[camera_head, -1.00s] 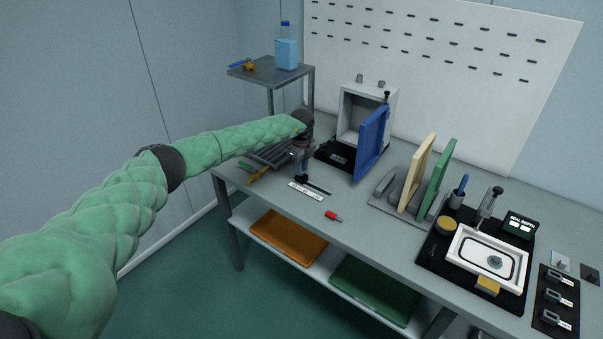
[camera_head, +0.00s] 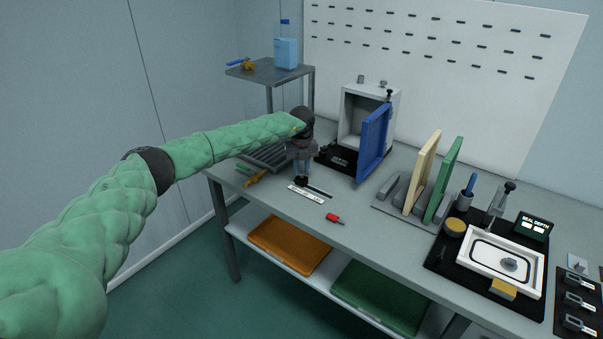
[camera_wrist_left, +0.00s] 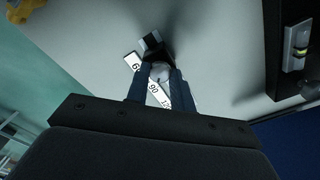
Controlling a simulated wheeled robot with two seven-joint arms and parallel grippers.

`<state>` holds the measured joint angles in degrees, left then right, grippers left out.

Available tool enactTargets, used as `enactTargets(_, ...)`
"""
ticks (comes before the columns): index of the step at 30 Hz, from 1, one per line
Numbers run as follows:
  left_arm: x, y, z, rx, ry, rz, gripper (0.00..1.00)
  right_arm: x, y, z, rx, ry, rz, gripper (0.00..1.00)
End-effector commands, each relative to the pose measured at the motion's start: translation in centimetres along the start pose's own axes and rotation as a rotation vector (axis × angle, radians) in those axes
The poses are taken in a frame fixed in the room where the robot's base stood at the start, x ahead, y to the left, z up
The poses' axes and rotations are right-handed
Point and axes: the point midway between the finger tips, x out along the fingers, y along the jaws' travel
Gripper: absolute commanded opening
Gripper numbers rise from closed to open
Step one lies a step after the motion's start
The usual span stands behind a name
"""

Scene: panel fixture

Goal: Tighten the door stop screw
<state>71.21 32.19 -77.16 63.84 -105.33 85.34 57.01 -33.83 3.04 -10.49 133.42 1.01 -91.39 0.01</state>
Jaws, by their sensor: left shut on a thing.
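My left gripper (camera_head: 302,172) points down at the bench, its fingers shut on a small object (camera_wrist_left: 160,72). The object looks pale and rounded between the fingertips, and a black block-like part (camera_wrist_left: 151,41) shows just beyond it. I cannot tell whether they are one piece. A white strip with numbers (camera_head: 306,194) lies beside the fingertips; it also shows in the left wrist view (camera_wrist_left: 133,61). The blue door (camera_head: 372,145) stands open on a light grey box (camera_head: 352,113). I cannot make out a door stop screw for certain. My right gripper is out of view.
A red-handled tool (camera_head: 334,218) lies near the bench's front edge. Cream (camera_head: 422,172) and green (camera_head: 443,180) panels stand in a rack to the right. A shelf stand (camera_head: 268,70) rises behind my left arm. The front middle of the bench is mostly clear.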

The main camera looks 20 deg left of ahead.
Motion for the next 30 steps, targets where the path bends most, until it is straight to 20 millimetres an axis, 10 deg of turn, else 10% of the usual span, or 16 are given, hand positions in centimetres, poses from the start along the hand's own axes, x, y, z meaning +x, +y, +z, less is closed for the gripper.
enactTargets(10, 0.0, -0.1, 0.1, 0.13, -0.002, -0.002, 0.01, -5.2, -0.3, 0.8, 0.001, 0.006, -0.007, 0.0)
enactTargets(30, 0.2, -0.1, 0.1, 0.521, -0.004, -0.003, 0.01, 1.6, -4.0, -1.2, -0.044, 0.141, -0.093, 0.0)
